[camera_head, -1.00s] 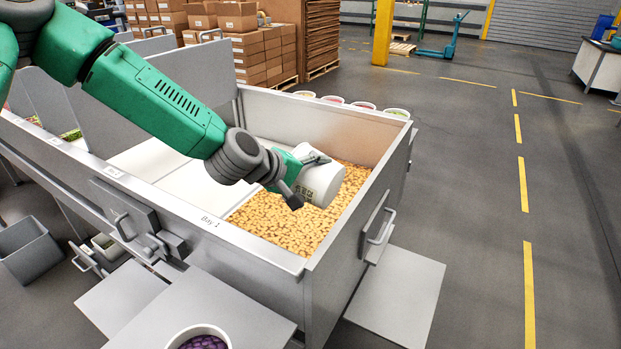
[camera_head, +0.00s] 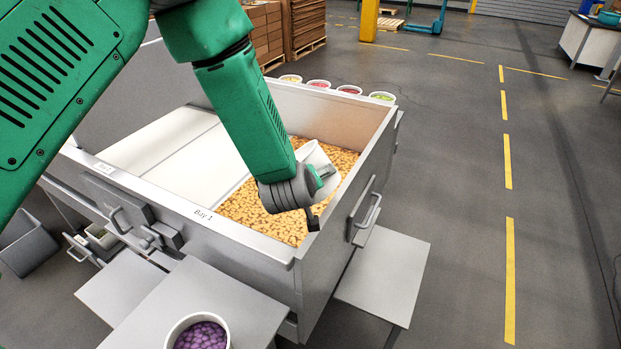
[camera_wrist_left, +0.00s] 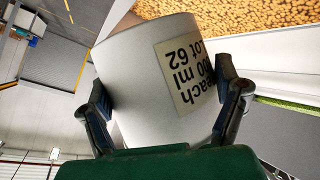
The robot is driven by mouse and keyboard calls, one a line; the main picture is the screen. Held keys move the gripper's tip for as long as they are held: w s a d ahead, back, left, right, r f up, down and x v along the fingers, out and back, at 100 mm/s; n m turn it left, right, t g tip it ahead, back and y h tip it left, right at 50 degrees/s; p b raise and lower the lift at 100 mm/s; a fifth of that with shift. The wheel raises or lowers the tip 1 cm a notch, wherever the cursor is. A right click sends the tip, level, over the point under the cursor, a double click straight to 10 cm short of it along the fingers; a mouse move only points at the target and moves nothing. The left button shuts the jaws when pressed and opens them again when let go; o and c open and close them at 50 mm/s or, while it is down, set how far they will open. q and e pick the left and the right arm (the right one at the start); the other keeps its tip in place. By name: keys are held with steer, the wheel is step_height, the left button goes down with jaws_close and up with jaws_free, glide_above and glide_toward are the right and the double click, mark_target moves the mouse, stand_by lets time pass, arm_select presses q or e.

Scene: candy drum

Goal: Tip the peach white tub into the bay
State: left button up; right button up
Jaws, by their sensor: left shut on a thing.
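The peach white tub (camera_head: 316,161) is tilted over the bay, partly hidden behind my left wrist. Its mouth and inside cannot be made out. In the left wrist view the tub (camera_wrist_left: 145,75) fills the middle, with an upside-down label reading "each" and "Lot 62". My left gripper (camera_head: 320,183) is shut on the tub, one finger on each side in the left wrist view (camera_wrist_left: 165,98). The bay (camera_head: 248,240), labelled Bay 1, is a grey metal bin with peach-coloured candies (camera_head: 262,215) spread over its floor. My right gripper is not in view.
Several small tubs (camera_head: 318,84) stand in a row behind the bay's far wall. A white tub of purple candies (camera_head: 201,333) stands on a grey shelf (camera_head: 150,310) at the front. Another grey shelf (camera_head: 385,275) juts out at right. Floor farther right is open.

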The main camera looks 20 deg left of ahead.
arm_select(q)
steer(key=shift+a+f+y, duration=0.1)
steer(key=shift+f+y, duration=0.1)
steer(key=shift+y, duration=0.1)
steer(key=shift+w+a+f+m+t+y, duration=0.15)
steer(key=shift+f+m+y, duration=0.15)
steer(key=shift+y, duration=0.15)
steer(key=shift+w+d+f+m+t+y, duration=0.15)
steer(key=shift+m+y, duration=0.15)
steer(key=shift+y, duration=0.15)
steer(key=y+b, duration=0.1)
steer(key=f+m+y+b, duration=0.1)
steer(key=y, duration=0.1)
steer(key=shift+w+a+f+t+b, duration=0.2)
steer(key=shift+t+b, duration=0.1)
steer(key=shift+t, duration=0.1)
steer(key=shift+r+y, duration=0.15)
steer(key=shift+y, duration=0.15)
steer(key=shift+r, duration=0.1)
steer(key=shift+a, duration=0.15)
